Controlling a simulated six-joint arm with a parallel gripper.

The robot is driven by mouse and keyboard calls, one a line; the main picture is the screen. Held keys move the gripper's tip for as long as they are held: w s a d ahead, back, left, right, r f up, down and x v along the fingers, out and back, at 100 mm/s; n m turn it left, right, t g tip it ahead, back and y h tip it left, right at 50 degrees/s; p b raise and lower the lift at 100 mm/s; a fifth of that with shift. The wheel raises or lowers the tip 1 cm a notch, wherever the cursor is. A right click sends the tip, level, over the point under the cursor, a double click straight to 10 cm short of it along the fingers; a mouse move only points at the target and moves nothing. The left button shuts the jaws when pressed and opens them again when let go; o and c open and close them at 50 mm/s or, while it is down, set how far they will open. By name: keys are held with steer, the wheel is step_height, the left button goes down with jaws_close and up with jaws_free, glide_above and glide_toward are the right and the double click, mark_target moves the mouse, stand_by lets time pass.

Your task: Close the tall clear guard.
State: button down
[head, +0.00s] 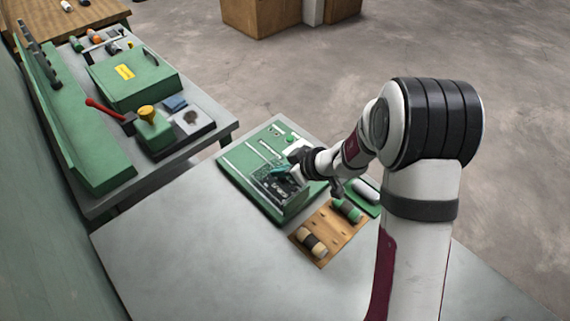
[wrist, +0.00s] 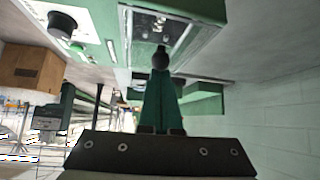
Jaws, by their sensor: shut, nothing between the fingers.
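In the wrist view a pale framed, see-through panel (wrist: 190,42) shows beyond my fingers. My gripper (head: 281,170) is over this part of the machine. Its green fingers (wrist: 160,72) are shut and empty in the wrist view. A dark round knob (wrist: 160,58) shows at their tips; I cannot tell whether they touch.
A second bench at left holds a green case (head: 135,80), a red-handled lever (head: 105,108) and a yellow-topped green block (head: 150,130). The near grey table (head: 190,250) is bare.

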steer(key=a, duration=0.1)
steer(key=w+r, duration=0.1)
steer(key=w+a, duration=0.1)
steer(key=shift+a+r, duration=0.25)
steer(key=shift+a, duration=0.1)
steer(key=v, duration=0.9)
steer(key=s+r+m+g, duration=0.2)
steer(key=s+r+m, duration=0.15)
steer(key=s, duration=0.45)
steer(key=s+d+m+g+h, duration=0.1)
steer(key=s+d+m+h, duration=0.1)
steer(key=s+m, duration=0.4)
steer(key=s+d+m+g+h, duration=0.2)
steer(key=s+m, duration=0.4)
steer(key=s, duration=1)
steer(key=d+h, duration=0.1)
steer(key=d, duration=0.1)
steer(key=shift+d+r+m, duration=0.35)
steer(key=shift+r, duration=0.05)
steer(key=shift+s, duration=0.1)
